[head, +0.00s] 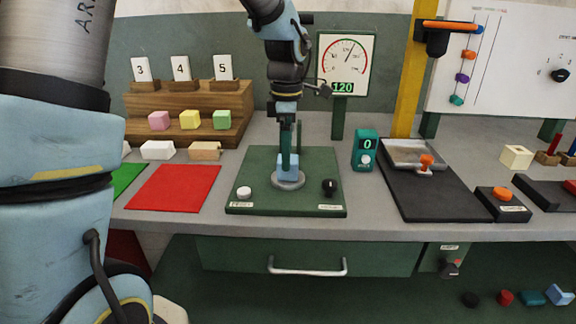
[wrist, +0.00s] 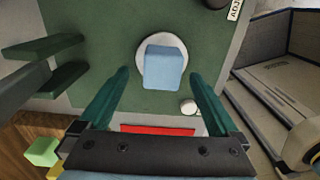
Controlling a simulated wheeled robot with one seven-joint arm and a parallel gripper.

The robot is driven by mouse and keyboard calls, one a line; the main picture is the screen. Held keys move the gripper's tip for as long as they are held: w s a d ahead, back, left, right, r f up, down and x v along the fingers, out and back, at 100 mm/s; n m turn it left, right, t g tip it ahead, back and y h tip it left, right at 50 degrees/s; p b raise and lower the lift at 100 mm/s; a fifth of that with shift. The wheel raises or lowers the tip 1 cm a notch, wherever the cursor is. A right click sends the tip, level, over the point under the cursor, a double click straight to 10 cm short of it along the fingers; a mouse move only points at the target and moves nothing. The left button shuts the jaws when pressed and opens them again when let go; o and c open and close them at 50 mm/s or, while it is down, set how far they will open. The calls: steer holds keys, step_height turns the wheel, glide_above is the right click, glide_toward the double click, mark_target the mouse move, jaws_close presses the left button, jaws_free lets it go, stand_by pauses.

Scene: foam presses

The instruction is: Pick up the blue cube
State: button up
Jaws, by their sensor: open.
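The blue cube (head: 288,173) rests on a round grey plate (head: 289,185) on the green press board (head: 240,200). My gripper (head: 290,150) points down just above it, and the fingers overlap the cube's upper part in the head view. In the wrist view the blue cube (wrist: 163,67) shows in the gap between the open dark green fingers of my gripper (wrist: 159,76). Neither finger visibly touches it there. The exact height of the fingertips over the cube is hard to tell.
A white knob (head: 244,193) and a black knob (head: 329,187) stand on the board's front corners. A green post with the gauge (head: 345,65) stands behind. A counter reading 0 (head: 365,150) is at right. Pink, yellow and green cubes sit on the wooden rack (head: 185,137). The red mat (head: 173,187) is bare.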

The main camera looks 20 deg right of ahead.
steer(key=shift+s+f+p, duration=0.2)
steer(key=shift+f+p, duration=0.1)
steer(key=shift+f, duration=1.5)
